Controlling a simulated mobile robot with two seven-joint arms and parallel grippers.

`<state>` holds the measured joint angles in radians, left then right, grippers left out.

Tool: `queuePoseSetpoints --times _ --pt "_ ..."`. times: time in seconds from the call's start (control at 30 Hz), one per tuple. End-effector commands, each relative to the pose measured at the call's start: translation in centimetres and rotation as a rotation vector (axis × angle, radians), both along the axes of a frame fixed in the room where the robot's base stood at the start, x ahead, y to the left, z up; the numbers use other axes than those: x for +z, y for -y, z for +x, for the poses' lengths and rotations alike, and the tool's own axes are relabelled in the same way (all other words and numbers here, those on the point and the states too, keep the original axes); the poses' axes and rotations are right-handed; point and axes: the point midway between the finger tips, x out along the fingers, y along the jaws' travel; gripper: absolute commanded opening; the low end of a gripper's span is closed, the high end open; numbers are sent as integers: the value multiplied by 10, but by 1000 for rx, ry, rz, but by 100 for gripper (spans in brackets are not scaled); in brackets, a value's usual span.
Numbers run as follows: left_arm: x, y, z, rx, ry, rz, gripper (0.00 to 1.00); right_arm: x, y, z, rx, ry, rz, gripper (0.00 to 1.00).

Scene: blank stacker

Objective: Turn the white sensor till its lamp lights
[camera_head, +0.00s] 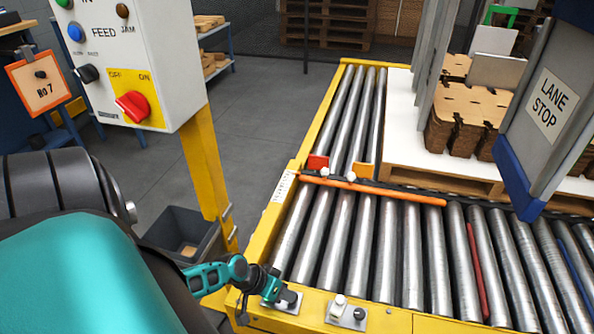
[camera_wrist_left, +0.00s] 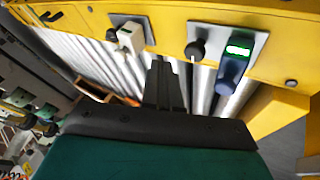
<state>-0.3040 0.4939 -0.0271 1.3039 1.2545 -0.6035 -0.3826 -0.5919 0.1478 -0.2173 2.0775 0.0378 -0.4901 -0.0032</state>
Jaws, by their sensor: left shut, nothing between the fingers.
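The white sensor (camera_wrist_left: 128,40) stands on a grey plate on the yellow rail, beside a black knob (camera_wrist_left: 118,20); no lit lamp shows on it. In the head view it is the small white piece (camera_head: 338,301) at the front rail. A dark blue sensor (camera_wrist_left: 233,72) on the neighbouring plate has a lit green lamp (camera_wrist_left: 238,46). My left gripper (camera_head: 287,297) is low over the front rail, left of the white sensor. In the wrist view its dark fingers (camera_wrist_left: 163,68) are together and empty, apart from the white sensor. My right gripper is out of view.
The yellow rail (camera_head: 250,240) borders the metal rollers (camera_head: 385,240). An orange bar (camera_head: 400,193) crosses above them. A control box (camera_head: 150,60) stands on a yellow post at the left. A LANE STOP panel (camera_head: 545,105) hangs at the right. A dark bin (camera_head: 175,222) is on the floor.

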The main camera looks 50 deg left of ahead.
Motion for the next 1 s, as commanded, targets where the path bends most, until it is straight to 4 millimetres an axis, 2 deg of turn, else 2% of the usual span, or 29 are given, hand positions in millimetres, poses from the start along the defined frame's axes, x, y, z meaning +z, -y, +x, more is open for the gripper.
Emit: queuePoseSetpoints --times 0.1,0.4,0.5,0.7,1.0 --pt "-22 8 13 2 1 -3 0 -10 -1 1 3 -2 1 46" --pt "-74 28 46 2 0 -2 0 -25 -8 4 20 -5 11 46" --pt "-67 44 51 -2 0 -3 0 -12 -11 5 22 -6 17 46" --pt "-68 61 58 1 -2 -1 0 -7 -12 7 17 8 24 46" --pt "-69 65 59 0 -2 1 0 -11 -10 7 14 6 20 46"
